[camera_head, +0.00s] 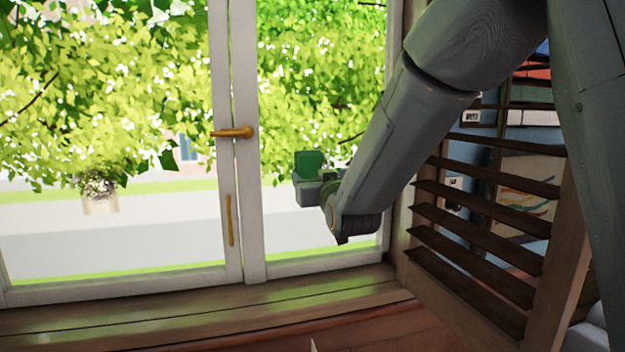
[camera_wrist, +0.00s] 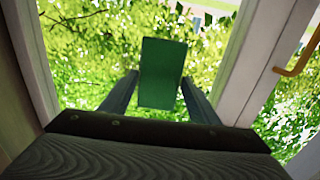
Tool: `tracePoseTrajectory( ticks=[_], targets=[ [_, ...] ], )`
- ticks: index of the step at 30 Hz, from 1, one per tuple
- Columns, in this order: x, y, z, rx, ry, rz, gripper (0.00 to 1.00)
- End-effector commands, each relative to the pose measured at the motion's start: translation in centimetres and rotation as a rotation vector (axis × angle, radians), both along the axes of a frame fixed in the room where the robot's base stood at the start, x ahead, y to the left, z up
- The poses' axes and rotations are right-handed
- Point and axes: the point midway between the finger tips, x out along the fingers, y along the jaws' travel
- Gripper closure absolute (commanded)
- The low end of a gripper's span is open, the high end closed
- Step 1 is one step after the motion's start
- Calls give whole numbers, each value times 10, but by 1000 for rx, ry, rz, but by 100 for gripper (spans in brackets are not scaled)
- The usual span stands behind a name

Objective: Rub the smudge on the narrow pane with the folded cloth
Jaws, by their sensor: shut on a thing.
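The folded cloth (camera_head: 308,162) is a small green block in front of the narrow pane (camera_head: 300,235), the right-hand pane in the head view. My gripper (camera_head: 310,180) is shut on the cloth. In the wrist view the cloth (camera_wrist: 163,72) stands upright between my gripper's two dark fingers (camera_wrist: 160,92), with the pane (camera_wrist: 85,55) behind it. I cannot tell whether the cloth touches the glass. I cannot make out the smudge against the bright leaves; the cloth or my arm may hide it.
A white window frame (camera_head: 245,60) with a brass handle (camera_head: 233,132) stands left of my gripper. A wooden sill (camera_head: 200,308) runs below. An open slatted wooden shutter (camera_head: 480,225) stands close to the right of my arm. A wider pane (camera_head: 110,240) lies at the left.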

Motion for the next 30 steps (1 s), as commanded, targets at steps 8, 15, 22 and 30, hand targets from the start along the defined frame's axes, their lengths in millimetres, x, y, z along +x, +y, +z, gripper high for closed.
tracePoseTrajectory(
  ticks=[8, 15, 22, 30],
  targets=[
    [4, 1, 0, 0, 0, 0, 70],
    [9, 2, 0, 0, 0, 0, 70],
    [13, 4, 0, 0, -1, 0, 70],
    [17, 5, 0, 0, -1, 0, 70]
  ],
)
